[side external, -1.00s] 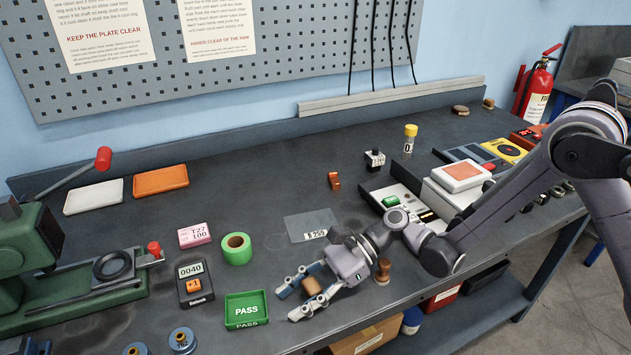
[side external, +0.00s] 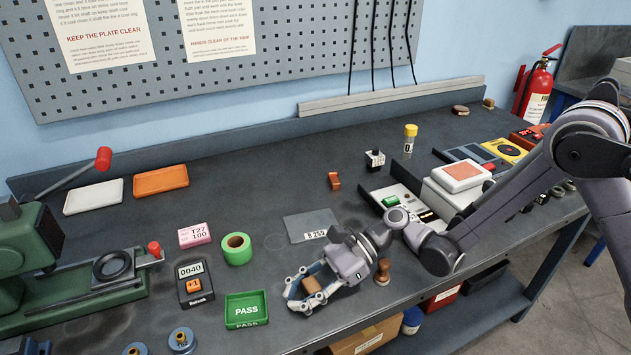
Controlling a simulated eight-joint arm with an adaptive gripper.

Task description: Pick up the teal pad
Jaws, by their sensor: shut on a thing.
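My gripper (side external: 298,299) is low over the front edge of the bench, right of the green PASS tray (side external: 247,309). Its fingers are shut on a small tan-brown block (side external: 312,285), which shows between them. Whether the block touches the bench top is hard to tell. I cannot make out a teal pad anywhere in the side external view.
A brown wooden stamp (side external: 383,268) stands close to the right of my gripper. A clear bag with a label (side external: 311,227) lies behind it. Green tape (side external: 237,248), a meter reading 0040 (side external: 194,282) and a green press (side external: 30,250) are to the left.

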